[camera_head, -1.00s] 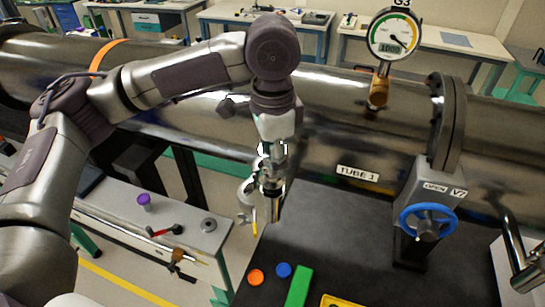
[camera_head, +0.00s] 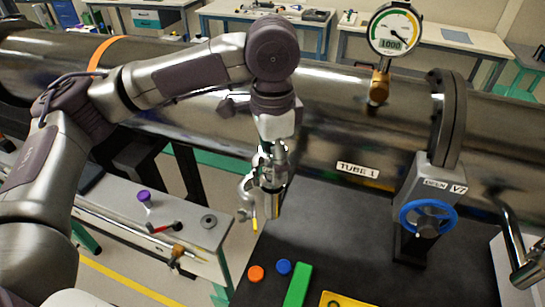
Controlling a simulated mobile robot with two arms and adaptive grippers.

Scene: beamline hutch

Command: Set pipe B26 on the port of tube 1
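Tube 1 (camera_head: 330,120) is the large shiny metal tube crossing the view, with a "TUBE 1" label on its side. My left gripper (camera_head: 271,166) points down in front of it, left of the label. It appears shut on a short shiny metal pipe (camera_head: 270,201), which hangs below the fingers over the dark bench's left edge. No B26 marking is readable. A small silver fitting with a yellow handle (camera_head: 254,220) shows just left of the pipe. I cannot make out the port, nor whether the pipe touches anything. My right gripper is not in view.
A gauge G3 (camera_head: 396,32) reading 1000 stands on the tube. Valve V7 with a blue handwheel (camera_head: 428,217) is marked OPEN. The dark bench top (camera_head: 330,225) bears orange and blue caps and a green block. A side bench (camera_head: 120,207) holds small parts.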

